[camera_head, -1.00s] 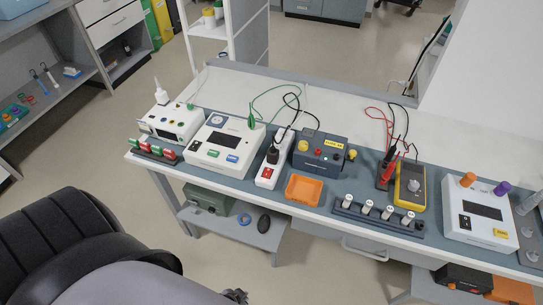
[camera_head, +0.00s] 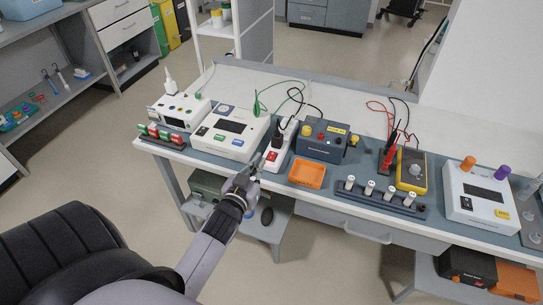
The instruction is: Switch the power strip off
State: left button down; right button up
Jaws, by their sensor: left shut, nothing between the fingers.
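The white power strip (camera_head: 287,134) lies on the bench between a white device and a dark blue power supply. Its red switch (camera_head: 272,156) is at the near end, and a black plug (camera_head: 279,139) sits farther up the strip. I cannot tell the switch's position. My left gripper (camera_head: 255,167) reaches up from the lower left, at the bench's front edge, just left of and below the strip's near end. Its fingers are shut and empty. I cannot tell whether they touch anything. My right gripper is not in view.
The white device (camera_head: 230,133) stands left of the strip. A rack with several white-topped vials (camera_head: 380,197) and a yellow multimeter (camera_head: 411,171) stand farther right. Cables run behind the strip.

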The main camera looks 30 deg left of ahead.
pick_arm(q)
jog(key=shift+w, duration=0.1)
jog(key=p, duration=0.1)
send_near(277, 144)
jog(key=w+r, duration=0.2)
jog(key=w+a+r, duration=0.1)
jog(key=w, duration=0.1)
jog(key=shift+w+a+r, duration=0.1)
jog(key=shift+w+r, duration=0.05)
jog(key=shift+r, duration=0.25)
jog(key=f, duration=0.2)
jog(key=shift+w+f, duration=0.2)
jog(key=shift+f, duration=0.85)
